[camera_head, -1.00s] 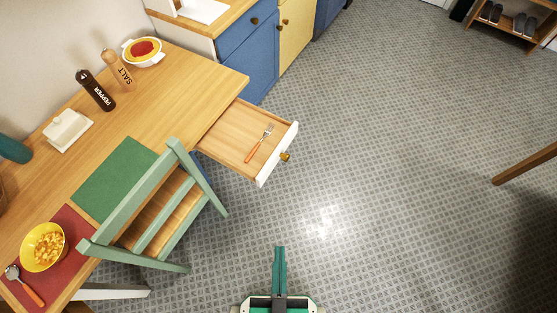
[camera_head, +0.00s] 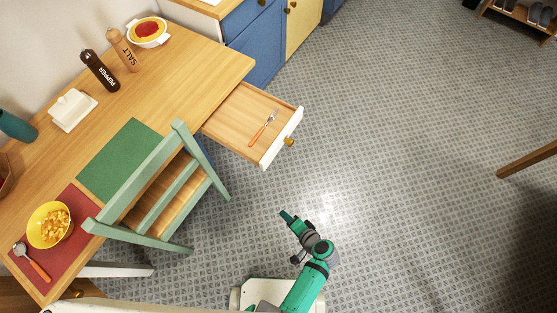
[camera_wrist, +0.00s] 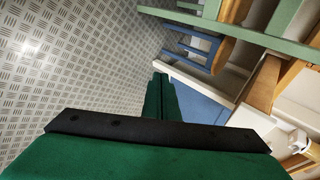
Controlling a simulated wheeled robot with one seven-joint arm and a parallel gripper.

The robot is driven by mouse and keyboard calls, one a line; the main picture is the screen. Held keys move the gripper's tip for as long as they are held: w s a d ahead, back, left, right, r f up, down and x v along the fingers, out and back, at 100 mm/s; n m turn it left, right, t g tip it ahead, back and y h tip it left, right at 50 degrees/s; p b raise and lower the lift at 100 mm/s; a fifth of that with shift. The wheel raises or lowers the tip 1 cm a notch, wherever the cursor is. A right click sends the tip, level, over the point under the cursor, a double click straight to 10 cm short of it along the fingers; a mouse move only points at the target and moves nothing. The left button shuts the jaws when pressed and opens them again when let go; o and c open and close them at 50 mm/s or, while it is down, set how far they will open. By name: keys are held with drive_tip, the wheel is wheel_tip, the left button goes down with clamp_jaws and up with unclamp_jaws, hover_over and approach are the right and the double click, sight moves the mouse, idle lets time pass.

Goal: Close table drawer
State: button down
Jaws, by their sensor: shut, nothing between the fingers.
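The table drawer (camera_head: 235,116) is pulled out from the right end of the wooden table (camera_head: 185,70). It has a white front panel (camera_head: 281,138) with a round brass knob (camera_head: 289,141). An orange-handled fork (camera_head: 262,130) lies inside it. My gripper (camera_head: 287,216) is shut and empty, over the floor below the drawer in the head view, apart from it and pointing up-left. In the wrist view its green fingers (camera_wrist: 160,97) are together. I cannot clearly pick out the drawer in the wrist view.
A green chair (camera_head: 150,178) stands at the table, left of my gripper. Blue and yellow cabinets (camera_head: 255,50) stand behind the drawer. The floor (camera_head: 400,150) right of the drawer is clear. A wooden leg (camera_head: 527,158) shows at the right edge.

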drive_tip(key=w+d+r+y, duration=0.3)
drive_tip(key=w+r+y, duration=0.2)
drive_tip(key=w+r, duration=0.15)
drive_tip(key=n+t+y, duration=0.1)
drive_tip(key=n+y, duration=0.2)
drive_tip(key=y, duration=0.1)
approach(271, 156)
drive_tip(key=x, duration=0.6)
drive_tip(key=shift+a+f, duration=0.1)
drive_tip(key=shift+a, duration=0.2)
